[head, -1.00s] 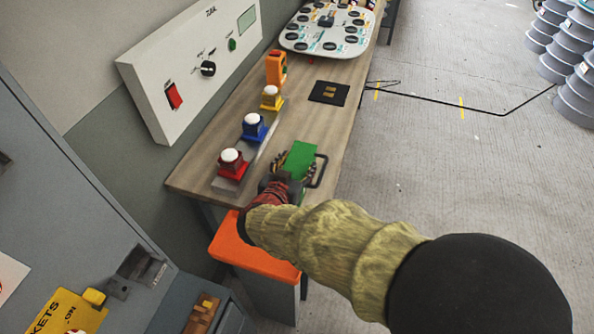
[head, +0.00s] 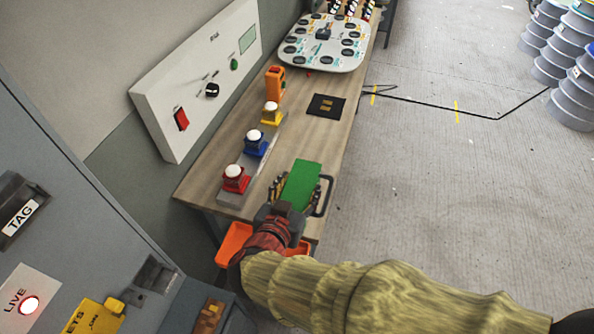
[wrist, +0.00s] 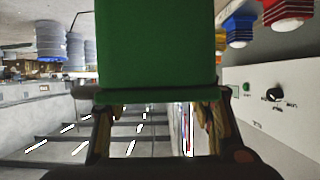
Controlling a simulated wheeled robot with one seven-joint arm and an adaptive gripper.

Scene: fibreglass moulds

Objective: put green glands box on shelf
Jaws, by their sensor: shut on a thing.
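The green glands box (head: 299,186) is between the fingers of my gripper (head: 297,192), above the front end of the wooden bench. In the wrist view the green box (wrist: 156,45) fills the upper middle, with a finger of my gripper (wrist: 156,125) on each side below it. My gripper is shut on the box. I cannot tell whether the box touches the bench top. No shelf is clearly identifiable in these views.
A grey cabinet (head: 75,215) stands left. The floor (head: 430,190) at right is mostly clear.

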